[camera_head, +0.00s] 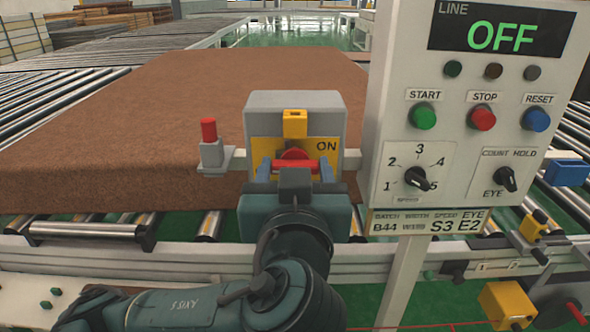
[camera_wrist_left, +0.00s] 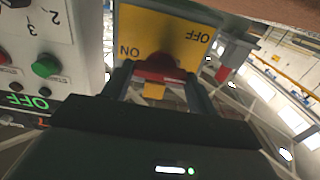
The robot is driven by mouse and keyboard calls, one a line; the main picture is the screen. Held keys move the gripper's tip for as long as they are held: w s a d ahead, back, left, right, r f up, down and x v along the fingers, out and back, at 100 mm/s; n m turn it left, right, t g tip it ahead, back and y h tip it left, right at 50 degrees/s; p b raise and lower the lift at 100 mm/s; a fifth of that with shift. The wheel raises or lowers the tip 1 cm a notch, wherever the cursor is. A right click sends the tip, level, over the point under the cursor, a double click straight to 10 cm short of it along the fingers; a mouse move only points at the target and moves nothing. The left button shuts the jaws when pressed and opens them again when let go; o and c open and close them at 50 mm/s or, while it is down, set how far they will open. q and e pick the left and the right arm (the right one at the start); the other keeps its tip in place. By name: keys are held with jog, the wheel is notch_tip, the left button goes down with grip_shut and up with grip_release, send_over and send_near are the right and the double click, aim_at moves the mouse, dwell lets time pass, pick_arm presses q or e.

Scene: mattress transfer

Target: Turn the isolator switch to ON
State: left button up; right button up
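The handle lies about level. ON is printed at the plate's upper right; in the wrist view, turned about upside down, OFF also shows on the yellow plate (camera_wrist_left: 150,30). My left gripper (camera_head: 295,170) is at the switch, its fingers spread at the two ends of the handle and seeming to touch them. The red handle (camera_wrist_left: 160,76) spans between the fingertips in the wrist view. My right gripper is not in view.
A control panel (camera_head: 468,105) stands close on the right; its LINE display (camera_head: 500,32) reads OFF. A red-topped post (camera_head: 209,145) stands left of the switch. A yellow block (camera_head: 295,123) sits above the handle. The mattress (camera_head: 150,115) lies on rollers behind.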

pick_arm(q)
jog(key=c, duration=0.4)
jog(key=shift+m, duration=0.3)
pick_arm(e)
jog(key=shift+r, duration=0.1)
pick_arm(q)
jog(key=m+p, duration=0.7)
jog(key=m, duration=0.1)
jog(key=m+p, duration=0.6)
jog(key=m, duration=0.3)
jog(key=shift+d+f+p, duration=0.15)
jog(key=shift+p, duration=0.2)
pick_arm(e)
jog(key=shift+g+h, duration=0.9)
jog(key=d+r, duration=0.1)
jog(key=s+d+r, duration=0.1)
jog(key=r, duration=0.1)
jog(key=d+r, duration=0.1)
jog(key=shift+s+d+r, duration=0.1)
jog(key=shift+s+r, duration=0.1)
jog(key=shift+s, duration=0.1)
pick_arm(q)
jog(key=shift+m, duration=0.3)
